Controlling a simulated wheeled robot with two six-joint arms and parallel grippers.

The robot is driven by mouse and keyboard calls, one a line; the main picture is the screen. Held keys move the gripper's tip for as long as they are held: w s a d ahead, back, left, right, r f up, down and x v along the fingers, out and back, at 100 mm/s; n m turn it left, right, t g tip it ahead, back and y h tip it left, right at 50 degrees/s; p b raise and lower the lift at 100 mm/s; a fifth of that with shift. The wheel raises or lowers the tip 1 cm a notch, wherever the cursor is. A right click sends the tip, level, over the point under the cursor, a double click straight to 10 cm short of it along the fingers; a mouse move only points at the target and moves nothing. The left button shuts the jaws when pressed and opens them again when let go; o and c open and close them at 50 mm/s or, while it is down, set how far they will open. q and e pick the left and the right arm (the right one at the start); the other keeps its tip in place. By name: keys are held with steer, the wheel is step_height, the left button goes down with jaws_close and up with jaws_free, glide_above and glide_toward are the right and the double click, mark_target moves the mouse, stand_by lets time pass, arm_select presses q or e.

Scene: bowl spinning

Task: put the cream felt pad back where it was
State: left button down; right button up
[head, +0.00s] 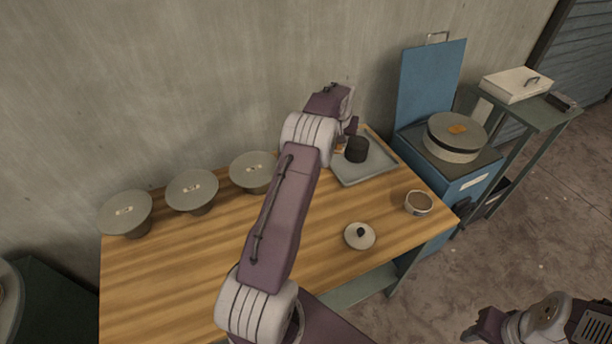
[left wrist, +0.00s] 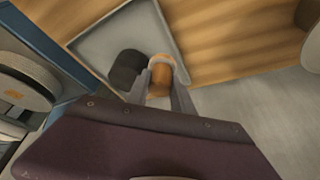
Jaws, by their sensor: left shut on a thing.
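My left gripper (left wrist: 161,84) is shut on a small orange-brown rounded thing with a pale edge (left wrist: 160,72), at the edge of the grey tray (left wrist: 92,42). I cannot tell whether this is the cream felt pad, and no other cream pad stands out. A black cylinder (left wrist: 125,68) stands on the tray right beside the held thing. In the head view the tray (head: 352,178) lies at the back right of the table, with the black cylinder (head: 357,149) on it. My right gripper (head: 484,326) is at the lower right, off the table; its jaw opening is unclear.
Several discs on stands, such as this one (head: 192,190), line the table's back. A brown-filled bowl (head: 418,203) and a pale lid with black knob (head: 360,236) are at the right. A blue cabinet (head: 476,185) bears a round wheel (head: 455,140). The left table front is clear.

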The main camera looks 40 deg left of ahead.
arm_select(q)
steer(key=s+a+f, duration=0.4)
steer(key=s, duration=0.1)
steer(key=s+a+f, duration=0.2)
steer(key=s+a, duration=0.1)
steer(key=shift+s+a+f, duration=0.1)
steer(key=shift+s+f, duration=0.1)
steer(key=shift+s, duration=0.05)
steer(key=shift+f+p, duration=0.3)
steer(key=shift+f, duration=1.9)
steer(key=c, duration=1.1)
jaws_free()
steer(key=shift+r, duration=0.1)
